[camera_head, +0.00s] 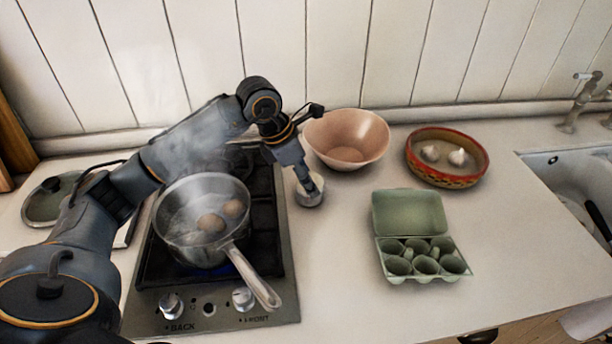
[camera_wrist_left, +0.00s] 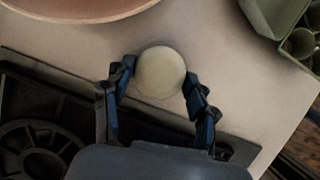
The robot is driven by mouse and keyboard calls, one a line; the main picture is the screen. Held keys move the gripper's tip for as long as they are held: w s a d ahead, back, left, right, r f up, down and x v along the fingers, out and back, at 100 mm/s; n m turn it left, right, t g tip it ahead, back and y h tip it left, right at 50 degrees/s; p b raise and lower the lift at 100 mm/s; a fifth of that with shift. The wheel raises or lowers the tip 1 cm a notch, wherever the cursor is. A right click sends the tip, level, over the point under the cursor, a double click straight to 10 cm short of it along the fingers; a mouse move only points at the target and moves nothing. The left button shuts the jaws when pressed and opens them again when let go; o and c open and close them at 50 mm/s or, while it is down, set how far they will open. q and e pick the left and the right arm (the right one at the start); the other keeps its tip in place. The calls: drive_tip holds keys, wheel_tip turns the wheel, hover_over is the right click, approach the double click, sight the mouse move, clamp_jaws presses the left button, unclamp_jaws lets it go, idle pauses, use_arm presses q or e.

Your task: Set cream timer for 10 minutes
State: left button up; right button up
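The cream timer (camera_wrist_left: 161,71) is a small round thing on the worktop, seen from above in the left wrist view. In the head view it shows as a pale disc (camera_head: 309,196) right of the hob, partly hidden by my gripper. My left gripper (camera_head: 308,186) reaches down onto it from above. In the left wrist view the two fingers (camera_wrist_left: 159,72) stand on either side of the timer, their tips at its edges, and look shut on it. No dial marks can be read. My right gripper is not in view.
A steaming pot (camera_head: 205,259) with eggs stands on the hob (camera_head: 270,290), its handle pointing front right. A pink bowl (camera_head: 347,135) is behind the timer. An open green egg carton (camera_head: 410,212) and a red-rimmed bowl (camera_head: 447,180) with garlic are to the right. The front worktop is clear.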

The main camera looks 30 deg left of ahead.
use_arm(q)
drive_tip(key=shift+w+a+f+m+g+h+b, duration=0.15)
drive_tip(key=shift+m+g+h+b, duration=0.15)
drive_tip(key=shift+m+b, duration=0.7)
drive_tip(key=shift+m+g, duration=0.5)
drive_tip(key=shift+m, duration=0.7)
drive_tip(key=o, duration=1.1)
drive_tip(key=shift+o, duration=0.2)
drive_tip(key=shift+r, duration=0.25)
drive_tip(key=v, duration=1.1)
drive_tip(key=shift+a+r, duration=0.25)
drive_tip(key=shift+r, duration=0.05)
